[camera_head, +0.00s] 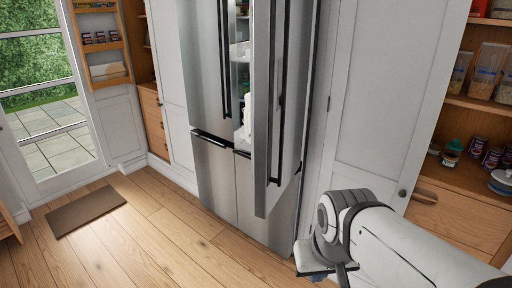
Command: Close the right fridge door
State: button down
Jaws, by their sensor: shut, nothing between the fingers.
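The right fridge door (262,150) is a tall stainless steel panel with a long black handle (279,100). It stands open, swung out toward me, with its free edge facing the camera. A gap on its left shows the lit fridge inside (240,65) with white shelves and items. The left fridge door (203,75) looks shut. My gripper (328,272) is at the bottom of the view, low and to the right of the open door, apart from it. It is shut and empty; its fingertips are partly cut off by the frame's bottom edge.
Steel lower drawers (215,175) sit below the doors. A white cabinet door (375,100) and open pantry shelves (470,120) with jars are on the right. A brown mat (87,211) lies by the glass door on the left. The wooden floor (165,240) before the fridge is clear.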

aim_at(281, 30)
jog(key=u, duration=0.2)
jog(key=i, duration=1)
jog(key=u, duration=0.05)
